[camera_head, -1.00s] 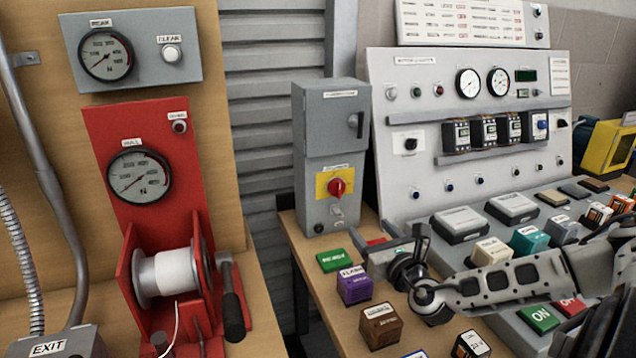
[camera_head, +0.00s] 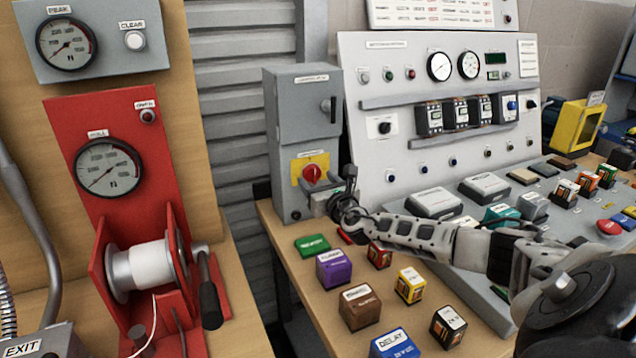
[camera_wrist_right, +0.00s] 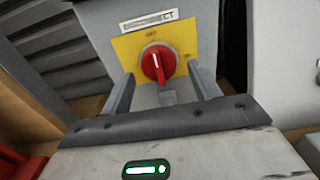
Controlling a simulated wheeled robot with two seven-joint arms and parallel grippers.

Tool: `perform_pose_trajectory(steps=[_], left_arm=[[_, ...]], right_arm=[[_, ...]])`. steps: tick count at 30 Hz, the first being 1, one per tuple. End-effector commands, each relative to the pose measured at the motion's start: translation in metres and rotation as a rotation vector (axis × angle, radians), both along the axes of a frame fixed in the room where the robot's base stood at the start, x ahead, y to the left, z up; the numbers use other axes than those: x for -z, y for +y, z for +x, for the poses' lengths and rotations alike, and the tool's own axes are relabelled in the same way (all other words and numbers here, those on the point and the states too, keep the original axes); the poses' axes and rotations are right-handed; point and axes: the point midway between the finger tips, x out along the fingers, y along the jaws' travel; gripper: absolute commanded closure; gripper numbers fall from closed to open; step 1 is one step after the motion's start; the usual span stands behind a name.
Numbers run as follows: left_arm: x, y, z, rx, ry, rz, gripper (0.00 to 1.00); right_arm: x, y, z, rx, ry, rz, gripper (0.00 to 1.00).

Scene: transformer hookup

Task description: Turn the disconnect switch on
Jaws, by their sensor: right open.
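The disconnect switch is a red rotary knob (camera_head: 313,174) on a yellow plate (camera_head: 300,172) on the lower front of a grey box (camera_head: 285,150). In the right wrist view the knob (camera_wrist_right: 158,64) shows its handle bar pointing down, slightly right. My right gripper (camera_wrist_right: 166,88) is open, with one finger on each side of the knob's lower part in that view. The fingers look short of the knob; contact is not visible. In the head view my right gripper (camera_head: 338,198) is just below and right of the knob. My left gripper is not in view.
A grey control panel (camera_head: 360,190) with gauges stands right of the box. Several labelled blocks, including a purple one (camera_head: 333,269) and a brown one (camera_head: 359,307), sit on the wooden table (camera_head: 300,302). A red winch stand (camera_head: 120,190) is at left.

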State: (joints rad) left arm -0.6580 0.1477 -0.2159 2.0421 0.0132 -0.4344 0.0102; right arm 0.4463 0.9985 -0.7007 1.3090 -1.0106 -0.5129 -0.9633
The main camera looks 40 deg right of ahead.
Motion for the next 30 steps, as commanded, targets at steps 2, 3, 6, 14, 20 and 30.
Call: perform_pose_trajectory(steps=[2,3,6,14,20,30], left_arm=[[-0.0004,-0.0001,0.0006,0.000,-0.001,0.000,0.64],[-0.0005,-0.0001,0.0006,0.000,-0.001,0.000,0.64],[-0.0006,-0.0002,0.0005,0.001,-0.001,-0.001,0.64],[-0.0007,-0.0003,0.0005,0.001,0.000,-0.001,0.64],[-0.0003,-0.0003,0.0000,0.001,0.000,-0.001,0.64],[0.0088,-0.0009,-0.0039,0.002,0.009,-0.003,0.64]], right_arm=[[0.0004,-0.0005,0.0030,0.000,0.001,0.001,0.39],[0.0005,-0.0007,0.0035,0.000,0.001,0.001,0.39],[0.0005,-0.0007,0.0036,-0.001,0.002,0.001,0.39],[0.0003,-0.0008,0.0033,0.000,0.001,0.000,0.75],[0.0004,-0.0009,0.0032,0.000,0.000,0.003,0.82],[0.0021,0.0001,0.0034,-0.001,-0.035,0.110,0.82]])
